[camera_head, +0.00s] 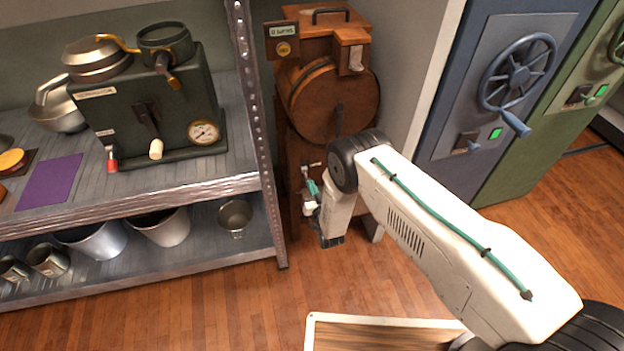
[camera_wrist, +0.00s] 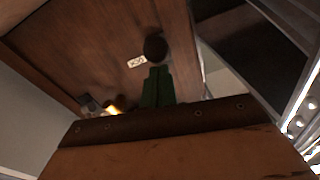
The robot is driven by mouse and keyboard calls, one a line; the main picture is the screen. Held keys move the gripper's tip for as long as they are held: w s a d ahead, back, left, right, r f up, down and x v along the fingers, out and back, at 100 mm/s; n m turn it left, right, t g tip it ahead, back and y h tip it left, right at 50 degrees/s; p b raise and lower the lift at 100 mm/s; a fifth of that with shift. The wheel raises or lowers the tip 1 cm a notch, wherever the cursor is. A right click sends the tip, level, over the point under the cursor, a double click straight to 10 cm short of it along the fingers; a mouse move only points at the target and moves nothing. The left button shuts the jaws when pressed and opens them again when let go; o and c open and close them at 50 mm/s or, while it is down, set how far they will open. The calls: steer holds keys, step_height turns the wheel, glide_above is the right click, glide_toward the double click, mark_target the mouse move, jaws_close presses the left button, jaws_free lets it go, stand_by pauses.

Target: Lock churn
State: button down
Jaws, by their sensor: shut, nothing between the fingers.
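The churn (camera_head: 318,100) is a brown wooden barrel on a wooden stand beside the shelf. A sign plate (camera_head: 283,39) is at its top left. My gripper shows as two green fingers (camera_wrist: 158,87) pressed together and empty in the wrist view. Their tips point at a dark round knob (camera_wrist: 155,48) on a wooden panel, close to it; I cannot tell whether they touch. A small white label (camera_wrist: 137,61) with dark marks is beside the knob. In the head view my wrist is low in front of the stand, and the fingertips are hard to make out.
A metal shelf (camera_head: 240,185) with a dark green machine (camera_head: 160,115) and pots stands at the left. Blue (camera_head: 505,80) and green (camera_head: 590,110) cabinets with handwheels are at the right. A light-rimmed board (camera_head: 385,322) is at the bottom. Floor (camera_head: 220,310) before the shelf is clear.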

steer(key=shift+s+d+f, duration=0.1)
steer(key=shift+f, duration=0.1)
steer(key=r+v, duration=0.1)
steer(key=v, duration=1)
steer(key=shift+d+r, duration=0.25)
steer(key=shift+r, duration=0.05)
